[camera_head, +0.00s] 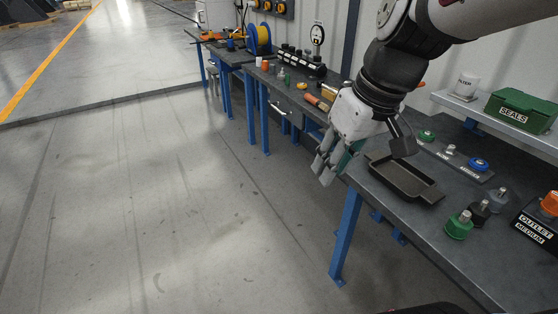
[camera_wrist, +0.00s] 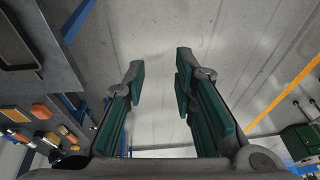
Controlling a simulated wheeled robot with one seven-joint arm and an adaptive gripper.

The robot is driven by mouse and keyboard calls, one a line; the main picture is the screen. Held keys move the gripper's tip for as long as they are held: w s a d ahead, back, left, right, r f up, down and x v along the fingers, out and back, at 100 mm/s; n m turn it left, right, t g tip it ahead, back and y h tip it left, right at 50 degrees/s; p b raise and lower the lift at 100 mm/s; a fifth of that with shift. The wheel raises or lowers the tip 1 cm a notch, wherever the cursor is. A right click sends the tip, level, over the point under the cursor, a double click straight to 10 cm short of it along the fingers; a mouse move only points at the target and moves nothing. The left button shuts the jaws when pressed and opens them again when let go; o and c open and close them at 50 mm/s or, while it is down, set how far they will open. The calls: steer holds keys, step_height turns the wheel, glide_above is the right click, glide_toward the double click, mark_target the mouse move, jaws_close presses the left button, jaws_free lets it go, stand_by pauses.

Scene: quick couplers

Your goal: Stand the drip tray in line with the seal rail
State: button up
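The black drip tray (camera_head: 412,190), a shallow rectangular pan, lies on the near bench by its front edge, set at an angle to the picture. Part of a dark tray-like shape (camera_wrist: 12,68) shows at the left edge in the wrist view. A low dark strip (camera_head: 459,162) behind the tray carries green, metal and blue-topped fittings; I cannot tell for certain that it is the seal rail. My gripper (camera_head: 325,170) is left of the tray, apart from it, near the bench's front edge. In the wrist view my gripper (camera_wrist: 158,76) is open and empty, with floor between the fingers.
Green, black and grey fittings (camera_head: 459,224) stand right of the tray, beside an outlet block (camera_head: 540,226). The floor (camera_head: 180,200) at left is clear.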

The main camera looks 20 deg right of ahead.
steer(key=s+a+h, duration=0.1)
steer(key=s+a, duration=0.5)
steer(key=s, duration=0.4)
steer(key=shift+s+a+f+m, duration=0.2)
steer(key=shift+f+m, duration=0.15)
steer(key=shift+m, duration=0.05)
steer(key=shift+r, duration=0.15)
